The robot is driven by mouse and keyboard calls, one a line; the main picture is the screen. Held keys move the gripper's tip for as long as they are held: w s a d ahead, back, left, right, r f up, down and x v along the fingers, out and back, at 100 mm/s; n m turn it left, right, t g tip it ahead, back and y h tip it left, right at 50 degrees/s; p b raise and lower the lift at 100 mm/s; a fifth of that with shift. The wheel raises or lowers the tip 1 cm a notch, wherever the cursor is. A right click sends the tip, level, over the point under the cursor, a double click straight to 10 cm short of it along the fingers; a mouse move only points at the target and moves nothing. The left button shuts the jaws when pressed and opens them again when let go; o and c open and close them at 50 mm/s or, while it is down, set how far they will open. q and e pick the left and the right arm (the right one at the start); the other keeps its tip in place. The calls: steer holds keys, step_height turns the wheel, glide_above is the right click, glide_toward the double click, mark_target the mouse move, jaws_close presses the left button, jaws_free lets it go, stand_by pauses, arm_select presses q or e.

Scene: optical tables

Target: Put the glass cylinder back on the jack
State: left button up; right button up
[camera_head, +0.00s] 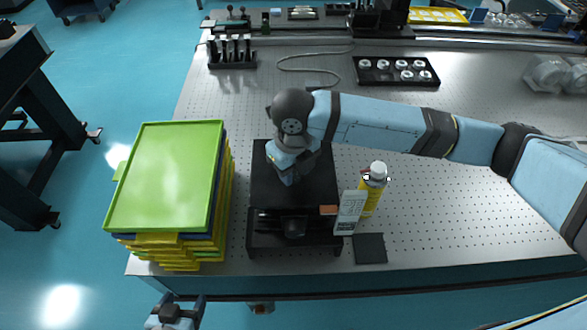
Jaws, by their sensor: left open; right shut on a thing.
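The black jack (262,187) stands near the front edge of the table, right of the green-topped tray stack. My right arm reaches in from the right, and my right gripper (289,181) points down over the jack's top plate. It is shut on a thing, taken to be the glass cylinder. The cylinder's outline cannot be made out against the dark plate, and I cannot tell whether it touches the plate. My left gripper (176,309) is open and empty at the bottom edge, in front of the table and clear of the jack.
A stack of green and yellow trays (165,180) stands left of the jack. A yellow bottle (372,190), a white label card (349,212) and a dark square pad (370,248) are close on its right. A black holder (397,72) with white round parts lies behind. The right table top is largely clear.

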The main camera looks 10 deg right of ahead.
steer(key=shift+f, duration=0.25)
steer(key=shift+f, duration=0.2)
steer(key=o, duration=1)
steer(key=shift+r, duration=0.1)
steer(key=shift+r, duration=0.35)
step_height(320, 180, up, 12)
steer(key=shift+f+b, duration=0.2)
steer(key=shift+b, duration=0.2)
steer(key=shift+s+f, duration=0.1)
